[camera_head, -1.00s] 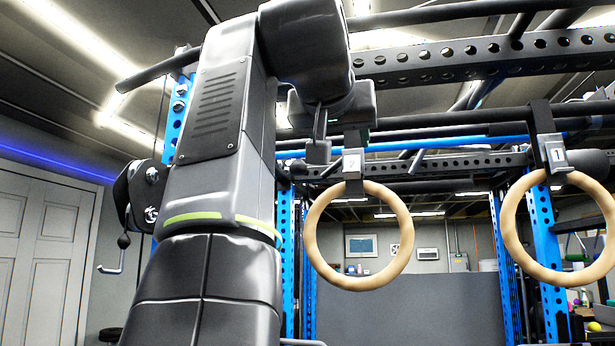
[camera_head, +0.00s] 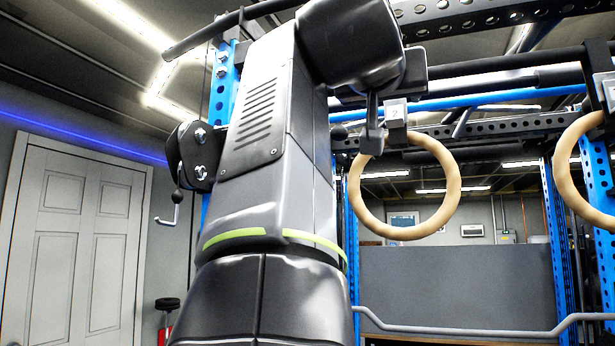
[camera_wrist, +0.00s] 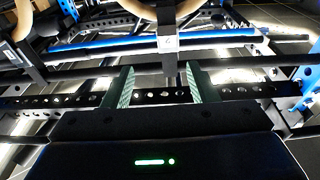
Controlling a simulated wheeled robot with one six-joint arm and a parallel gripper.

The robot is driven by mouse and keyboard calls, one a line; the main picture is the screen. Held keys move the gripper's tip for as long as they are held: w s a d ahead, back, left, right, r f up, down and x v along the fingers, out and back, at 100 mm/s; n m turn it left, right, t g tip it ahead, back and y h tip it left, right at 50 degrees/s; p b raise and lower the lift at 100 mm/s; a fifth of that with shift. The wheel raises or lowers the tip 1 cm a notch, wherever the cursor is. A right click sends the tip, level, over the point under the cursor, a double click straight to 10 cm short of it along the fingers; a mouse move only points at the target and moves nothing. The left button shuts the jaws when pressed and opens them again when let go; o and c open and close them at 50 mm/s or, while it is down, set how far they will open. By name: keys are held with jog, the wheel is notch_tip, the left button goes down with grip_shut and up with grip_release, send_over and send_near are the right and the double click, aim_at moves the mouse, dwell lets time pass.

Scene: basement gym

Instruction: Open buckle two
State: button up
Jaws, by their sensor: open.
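Buckle two (camera_head: 397,112) is a small grey metal block with a pale numbered label. It sits on a dark strap directly above a hanging wooden ring (camera_head: 453,185). In the head view, my gripper (camera_head: 373,128) is at the buckle's left, overlapping the ring's upper left part. In the wrist view, my gripper (camera_wrist: 160,86) is open, its two greenish fingers apart with nothing held between them. There the buckle (camera_wrist: 168,43) shows just beyond the gap, with part of the ring (camera_wrist: 150,9) at the top edge. I cannot tell whether a finger touches it.
A second wooden ring (camera_head: 566,175) with its own buckle (camera_head: 609,92) hangs at the right edge. Blue uprights (camera_head: 562,240) and dark perforated beams (camera_head: 480,20) of a rack surround the rings. A grey bar (camera_head: 460,329) runs low in front. A white door (camera_head: 80,240) stands left.

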notch_tip(320, 180, down, 4)
jog(key=t+b, duration=0.2)
jog(key=p, duration=0.6)
send_near(394, 120)
jog(key=shift+n+t+h, duration=0.3)
jog(key=shift+t, duration=0.1)
jog(key=x, duration=0.6)
jog(key=shift+w+d+f, duration=0.2)
jog(key=shift+w+d, duration=0.05)
jog(key=shift+w, duration=0.2)
jog(key=shift+w+d+r+p, duration=0.15)
jog(key=shift+w+d+p, duration=0.15)
jog(key=shift+w+p, duration=0.25)
jog(key=c, duration=1)
